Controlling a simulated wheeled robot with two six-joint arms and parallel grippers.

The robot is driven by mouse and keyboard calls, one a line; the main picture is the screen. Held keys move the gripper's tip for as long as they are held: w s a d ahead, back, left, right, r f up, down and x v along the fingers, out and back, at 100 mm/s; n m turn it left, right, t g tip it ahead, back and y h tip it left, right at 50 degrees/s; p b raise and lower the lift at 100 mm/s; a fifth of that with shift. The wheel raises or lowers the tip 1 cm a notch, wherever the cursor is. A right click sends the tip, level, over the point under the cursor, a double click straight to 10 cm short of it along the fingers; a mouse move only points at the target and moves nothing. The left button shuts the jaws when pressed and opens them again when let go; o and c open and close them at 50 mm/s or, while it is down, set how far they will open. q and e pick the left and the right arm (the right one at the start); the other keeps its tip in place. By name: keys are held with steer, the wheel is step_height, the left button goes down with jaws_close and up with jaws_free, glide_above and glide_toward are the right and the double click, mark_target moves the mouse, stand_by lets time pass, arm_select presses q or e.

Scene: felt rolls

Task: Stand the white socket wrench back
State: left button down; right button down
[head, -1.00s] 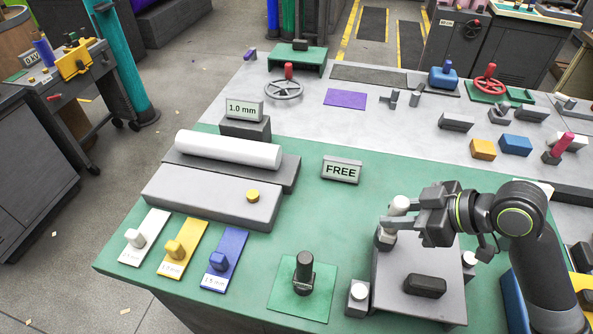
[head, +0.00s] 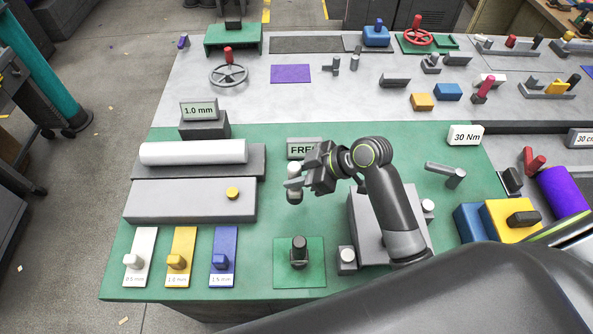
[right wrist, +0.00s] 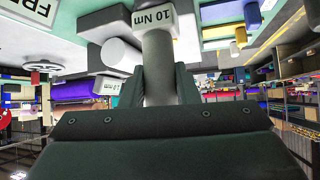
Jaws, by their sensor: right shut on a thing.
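My right gripper (head: 294,184) is shut on a white-topped tool with a grey lower end, which I take for the white socket wrench (head: 293,169). It is upright in the head view, in front of the FREE sign (head: 300,150), left of the grey block (head: 362,220). Its height above the green mat is unclear. My left gripper is not in view.
A green pad with a dark post (head: 299,252) lies in front. White-topped posts (head: 347,258) flank the grey block. A white roll (head: 195,152) and several coloured gauge plates (head: 181,255) lie left.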

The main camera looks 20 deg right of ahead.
mark_target(297, 191)
steer(key=shift+f, duration=0.2)
steer(key=shift+f+b, duration=2.2)
steer(key=shift+f, duration=0.6)
steer(key=shift+f+b, duration=0.4)
steer(key=shift+f, duration=0.15)
steer(key=c, duration=1)
jaws_free()
steer(key=shift+c, duration=0.2)
steer(key=shift+d, duration=0.1)
